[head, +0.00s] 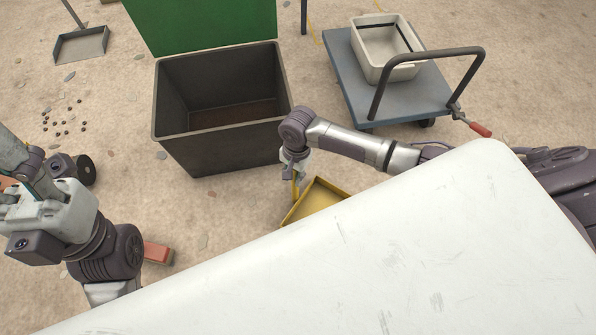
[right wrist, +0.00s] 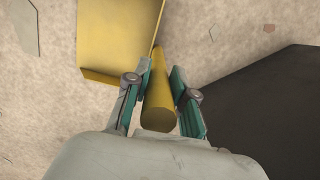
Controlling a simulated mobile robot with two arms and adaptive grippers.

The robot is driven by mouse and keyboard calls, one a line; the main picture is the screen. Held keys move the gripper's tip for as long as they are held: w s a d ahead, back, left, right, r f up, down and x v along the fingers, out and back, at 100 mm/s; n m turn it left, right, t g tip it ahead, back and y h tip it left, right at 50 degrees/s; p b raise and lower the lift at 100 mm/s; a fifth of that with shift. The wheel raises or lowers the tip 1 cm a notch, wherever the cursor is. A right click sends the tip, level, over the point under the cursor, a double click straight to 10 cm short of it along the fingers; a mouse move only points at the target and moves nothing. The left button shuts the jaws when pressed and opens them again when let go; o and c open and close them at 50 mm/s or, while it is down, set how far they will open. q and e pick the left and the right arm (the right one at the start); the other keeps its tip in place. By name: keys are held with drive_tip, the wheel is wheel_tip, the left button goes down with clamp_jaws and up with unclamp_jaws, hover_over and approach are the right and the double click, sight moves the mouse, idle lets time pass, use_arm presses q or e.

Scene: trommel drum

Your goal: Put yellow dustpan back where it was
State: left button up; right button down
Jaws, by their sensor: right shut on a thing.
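The yellow dustpan (head: 322,198) shows in the head view just in front of the dark bin, partly hidden by the white surface below it. My right gripper (head: 293,172) is above its handle end. In the right wrist view the right gripper (right wrist: 160,98) is shut on the yellow handle (right wrist: 157,105), with a finger on each side. The pan (right wrist: 112,40) extends beyond the fingers at the upper left. My left arm is at the left edge of the head view; its fingers cannot be made out there.
A dark open bin (head: 170,110) with a green lid (head: 205,22) stands close behind the dustpan. A blue-grey cart (head: 345,75) carrying a pale crate (head: 375,68) is at the upper right. A grey dustpan (head: 80,46), scattered dark bits (head: 65,122) and a red block (head: 158,253) are on the left.

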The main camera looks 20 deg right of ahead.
drive_tip(key=shift+f, duration=0.2)
drive_tip(key=shift+r, duration=0.15)
drive_tip(key=c, duration=1)
unclamp_jaws()
